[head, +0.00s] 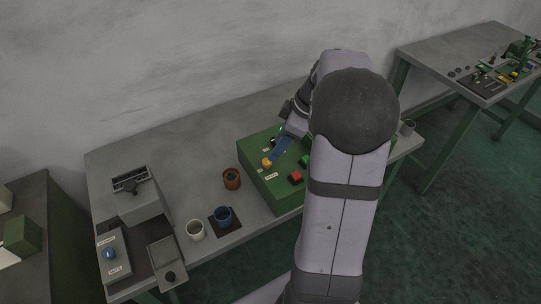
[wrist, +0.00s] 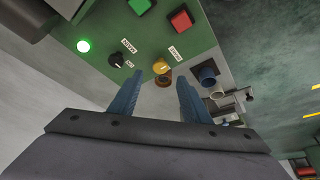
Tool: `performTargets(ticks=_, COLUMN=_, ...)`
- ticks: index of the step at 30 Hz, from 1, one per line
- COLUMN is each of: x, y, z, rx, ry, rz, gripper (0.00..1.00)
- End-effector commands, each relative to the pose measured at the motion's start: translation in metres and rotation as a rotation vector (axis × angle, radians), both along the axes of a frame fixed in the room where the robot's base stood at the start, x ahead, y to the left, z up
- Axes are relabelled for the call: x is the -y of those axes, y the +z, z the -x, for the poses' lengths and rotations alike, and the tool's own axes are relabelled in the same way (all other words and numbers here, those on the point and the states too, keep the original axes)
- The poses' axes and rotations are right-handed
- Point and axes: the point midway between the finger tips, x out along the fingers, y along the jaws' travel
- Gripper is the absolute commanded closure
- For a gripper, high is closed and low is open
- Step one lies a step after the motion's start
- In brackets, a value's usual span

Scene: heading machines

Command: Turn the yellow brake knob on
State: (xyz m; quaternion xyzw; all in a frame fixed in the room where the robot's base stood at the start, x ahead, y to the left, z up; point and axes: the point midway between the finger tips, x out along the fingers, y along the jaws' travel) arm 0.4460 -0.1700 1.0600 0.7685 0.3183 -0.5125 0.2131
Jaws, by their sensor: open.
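The yellow brake knob (head: 266,162) sits on the top of the green control box (head: 262,184), near its left edge. In the wrist view the yellow knob (wrist: 161,67) shows just beyond the fingertips, between them in the picture, beside a white label. My gripper (wrist: 159,80) is open, with two blue fingers apart and nothing between them. In the head view a blue finger of my gripper (head: 273,160) is close to the knob on its right; whether they touch I cannot tell. The knob's exact pointer direction is too small to read.
A black knob (wrist: 115,60), a lit green lamp (wrist: 83,46), a green button (wrist: 140,5) and a red button (wrist: 181,20) share the panel. A brown cup (head: 232,178), white cup (head: 195,230) and blue cup (head: 222,215) stand left of the box.

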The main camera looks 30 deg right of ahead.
Motion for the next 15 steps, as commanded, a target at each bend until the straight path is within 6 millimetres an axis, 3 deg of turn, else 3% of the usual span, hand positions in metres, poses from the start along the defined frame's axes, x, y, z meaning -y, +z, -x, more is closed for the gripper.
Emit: performTargets(ticks=15, x=-0.017, y=-0.053, z=-0.015, rx=-0.003, ry=0.001, rz=-0.001, gripper=0.57)
